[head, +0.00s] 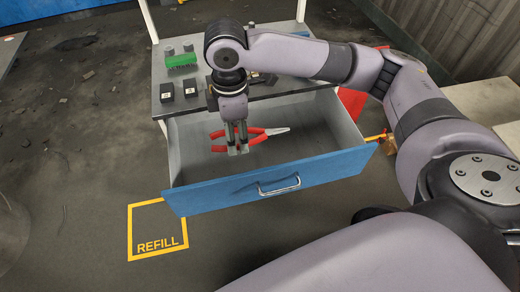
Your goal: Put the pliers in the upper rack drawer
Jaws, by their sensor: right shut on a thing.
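The pliers (259,138) have red handles and a grey metal nose that points right. My right gripper (237,150) points down and is shut on the pliers by the handles. In the picture, the pliers and fingertips lie within the opening of the pulled-out rack drawer (270,186), which has a blue front and a metal handle. I cannot tell whether the pliers touch the drawer floor. Part of the handles is hidden behind the fingers. My left gripper is not in view.
The rack top (160,98) behind the drawer carries a green block (181,60) and several small black boxes (167,92). A yellow "REFILL" square (157,243) is marked on the floor at the front left. The drawer around the pliers looks empty.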

